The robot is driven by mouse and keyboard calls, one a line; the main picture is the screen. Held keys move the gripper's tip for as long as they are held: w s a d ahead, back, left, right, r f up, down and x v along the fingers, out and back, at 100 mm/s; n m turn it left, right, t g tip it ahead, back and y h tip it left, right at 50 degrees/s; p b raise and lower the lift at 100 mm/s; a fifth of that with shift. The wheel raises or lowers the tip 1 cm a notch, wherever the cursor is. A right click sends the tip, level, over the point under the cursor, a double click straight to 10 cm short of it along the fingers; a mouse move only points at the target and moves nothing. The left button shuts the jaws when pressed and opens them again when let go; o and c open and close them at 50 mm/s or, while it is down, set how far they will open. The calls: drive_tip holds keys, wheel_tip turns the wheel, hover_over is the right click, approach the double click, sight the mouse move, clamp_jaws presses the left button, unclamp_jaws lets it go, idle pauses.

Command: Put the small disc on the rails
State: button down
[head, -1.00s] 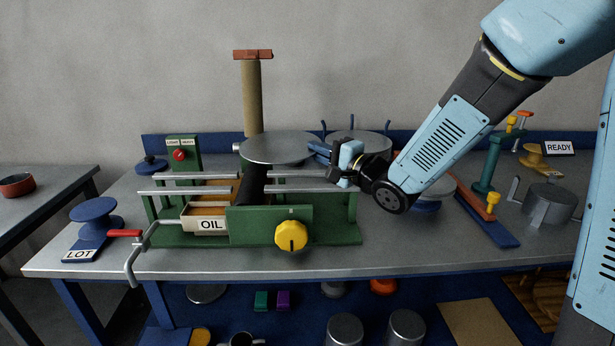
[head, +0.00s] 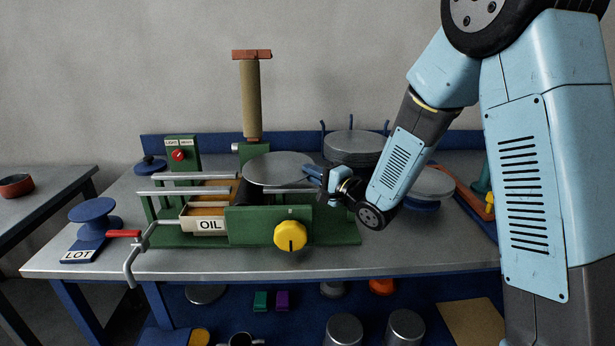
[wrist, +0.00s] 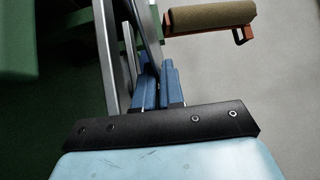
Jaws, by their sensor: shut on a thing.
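A flat grey disc (head: 279,169) is held about level over the right part of the green frame (head: 335,228). My gripper (head: 313,173) is shut on the disc's right edge; its blue fingers (wrist: 157,85) also show in the wrist view. The metal rails (head: 185,190) run left to right along the top of the frame. Their right part is mostly hidden by the disc and my gripper, so I cannot tell whether the disc touches them. A black roller (head: 250,192) shows below the disc.
A stack of grey discs (head: 352,150) stands in a blue-pronged rack behind. Another disc (head: 432,184) lies on a blue stand at right. A tan roller (head: 251,95) stands upright at the back. An OIL tray (head: 209,225) and a yellow knob (head: 290,236) are in front.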

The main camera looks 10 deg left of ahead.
drive_tip(key=shift+f, duration=0.45)
drive_tip(key=shift+f, duration=0.6)
drive_tip(key=c, duration=1.5)
unclamp_jaws()
drive_tip(key=shift+s, duration=0.1)
drive_tip(key=shift+r, duration=0.55)
drive_tip(key=r+v, duration=0.1)
drive_tip(key=v, duration=1.1)
drive_tip(key=d+r+n+t+h, duration=0.15)
drive_tip(key=d+r+h, duration=0.35)
drive_tip(key=d, duration=0.5)
drive_tip(key=d+r+n+h, duration=0.2)
drive_tip(key=d+h, duration=0.6)
drive_tip(key=d, duration=0.1)
drive_tip(key=s+d+r+n+g+h, duration=0.1)
drive_tip(key=s+d+g, duration=0.1)
drive_tip(key=s, duration=0.5)
drive_tip(key=s+d+r+n+g, duration=0.1)
drive_tip(key=s+d+g, duration=0.1)
drive_tip(key=s, duration=0.5)
drive_tip(key=s+d+r+n+g+h, duration=0.1)
drive_tip(key=s+d+r+g, duration=0.1)
drive_tip(key=s, duration=0.6)
drive_tip(key=shift+s+d+r+n+h, duration=0.15)
drive_tip(key=shift+d+n+h, duration=0.15)
drive_tip(key=shift+d, duration=0.5)
